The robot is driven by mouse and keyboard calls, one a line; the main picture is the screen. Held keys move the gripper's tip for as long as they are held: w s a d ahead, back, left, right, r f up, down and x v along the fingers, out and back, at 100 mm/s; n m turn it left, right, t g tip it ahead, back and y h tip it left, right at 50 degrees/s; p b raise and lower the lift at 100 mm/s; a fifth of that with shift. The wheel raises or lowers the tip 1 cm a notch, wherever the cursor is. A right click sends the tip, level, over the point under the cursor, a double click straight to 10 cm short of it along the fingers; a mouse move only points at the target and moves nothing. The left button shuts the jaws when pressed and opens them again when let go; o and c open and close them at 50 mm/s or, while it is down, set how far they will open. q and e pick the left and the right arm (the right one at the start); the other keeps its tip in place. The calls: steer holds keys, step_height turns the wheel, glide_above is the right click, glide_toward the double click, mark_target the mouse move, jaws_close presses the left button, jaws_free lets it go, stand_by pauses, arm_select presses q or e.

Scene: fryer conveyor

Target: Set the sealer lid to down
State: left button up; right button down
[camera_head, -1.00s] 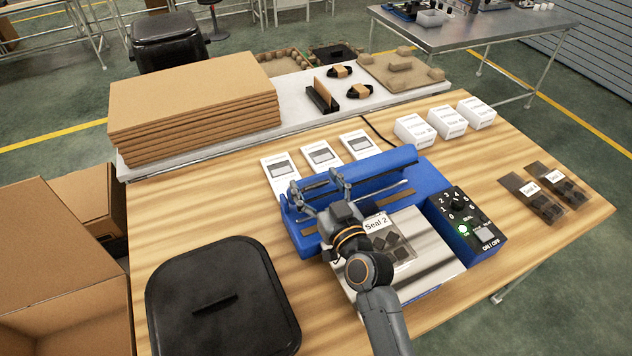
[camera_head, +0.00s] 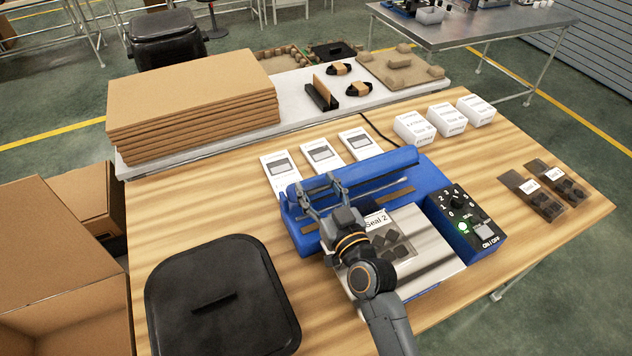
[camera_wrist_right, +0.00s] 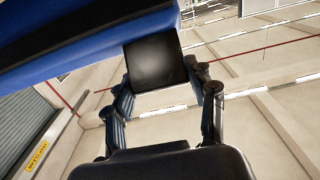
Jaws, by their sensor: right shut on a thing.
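The blue sealer (camera_head: 437,180) sits on the wooden table. Its long blue lid (camera_head: 385,168) is raised along the back, above the sealing strip. My right gripper (camera_head: 319,186) reaches over the sealer from the front, with its fingers shut on the left part of the lid. In the right wrist view, the blue lid (camera_wrist_right: 75,45) crosses the upper left, and a dark block (camera_wrist_right: 156,62) lies between the fingers (camera_wrist_right: 163,90). A pouch labelled "Seal 2" (camera_head: 388,240) lies on the sealer's metal plate, partly hidden by my right arm. My left gripper is not in view.
A control box (camera_head: 466,222) with a dial and green light is at the sealer's right. White boxes (camera_head: 322,153) stand behind it, and more (camera_head: 447,118) at back right. Sealed pouches (camera_head: 546,190) lie at right. A black bin (camera_head: 220,298) stands front left.

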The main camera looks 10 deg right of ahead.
mark_target(315, 200)
steer(key=shift+s+d+f+b, duration=0.25)
steer(key=shift+s+f, duration=0.6)
steer(key=shift+f, duration=0.4)
steer(key=shift+s+d+f+b, duration=0.3)
steer(key=shift+s+f, duration=0.5)
steer(key=shift+f, duration=0.45)
steer(key=shift+s+d+f+b, duration=0.25)
steer(key=shift+s+f, duration=0.6)
steer(key=shift+f, duration=0.4)
